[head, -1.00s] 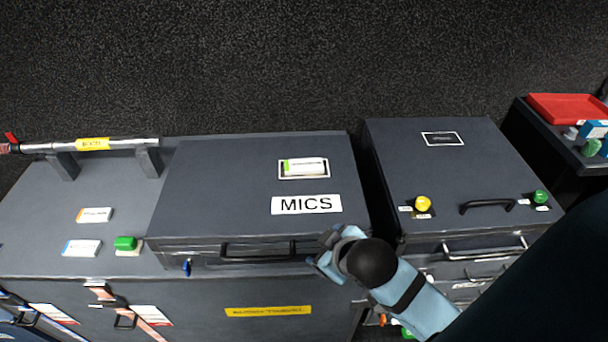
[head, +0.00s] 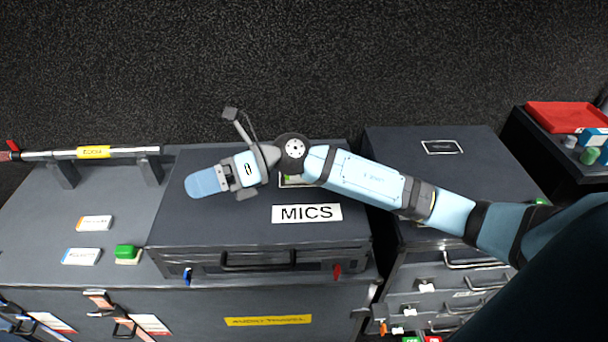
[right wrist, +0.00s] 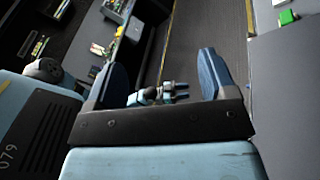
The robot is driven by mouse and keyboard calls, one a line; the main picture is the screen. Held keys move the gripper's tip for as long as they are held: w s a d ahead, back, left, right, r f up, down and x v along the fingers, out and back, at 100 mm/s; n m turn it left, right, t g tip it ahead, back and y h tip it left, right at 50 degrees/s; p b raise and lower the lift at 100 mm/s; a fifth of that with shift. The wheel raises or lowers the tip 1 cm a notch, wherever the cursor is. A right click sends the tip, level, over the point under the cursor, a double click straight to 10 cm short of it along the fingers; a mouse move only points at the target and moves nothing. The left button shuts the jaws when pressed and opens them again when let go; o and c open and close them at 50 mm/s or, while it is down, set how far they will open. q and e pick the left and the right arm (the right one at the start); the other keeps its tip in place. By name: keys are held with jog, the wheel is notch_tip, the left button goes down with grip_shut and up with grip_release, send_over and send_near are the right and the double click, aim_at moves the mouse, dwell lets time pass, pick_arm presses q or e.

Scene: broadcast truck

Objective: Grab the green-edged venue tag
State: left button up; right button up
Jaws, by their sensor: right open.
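The green-edged venue tag (head: 291,180) lies on the lid of the MICS case in the head view. The tag cannot be made out in the right wrist view. My left gripper is not clearly seen.
Two white tags (head: 94,223) and a green block (head: 127,252) lie on the grey top at left. A rail (head: 125,152) runs along its back. A second dark case (head: 440,175) stands right of the MICS case (head: 200,230). A red tray (head: 565,116) is far right.

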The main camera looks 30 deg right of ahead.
jog(key=w+d+f+n+g+h, duration=0.1)
jog(key=w+d+f+n+h, duration=0.15)
jog(key=d+h, duration=0.3)
jog(key=w+d+f+n+g+h, duration=0.2)
jog(key=w+d+f+h, duration=0.1)
jog(key=d+h, duration=0.3)
jog(key=w+d+r+h, duration=0.2)
jog(key=d+h, duration=0.3)
jog(key=d, duration=1)
jog(key=shift+h, duration=0.25)
notch_tip(320, 180, down, 8)
jog(key=shift+s, duration=0.1)
jog(key=shift+w+a+f+p, duration=0.1)
jog(key=shift+w+f+p, duration=0.1)
jog(key=shift+f, duration=0.75)
jog(key=shift+w+f+p, duration=0.15)
jog(key=shift+f, duration=0.8)
jog(key=shift+w+a+f+p, duration=0.1)
jog(key=shift+w+f+p, duration=0.1)
jog(key=shift+f, duration=0.75)
jog(key=c, duration=1)
jog(key=shift+r, duration=0.1)
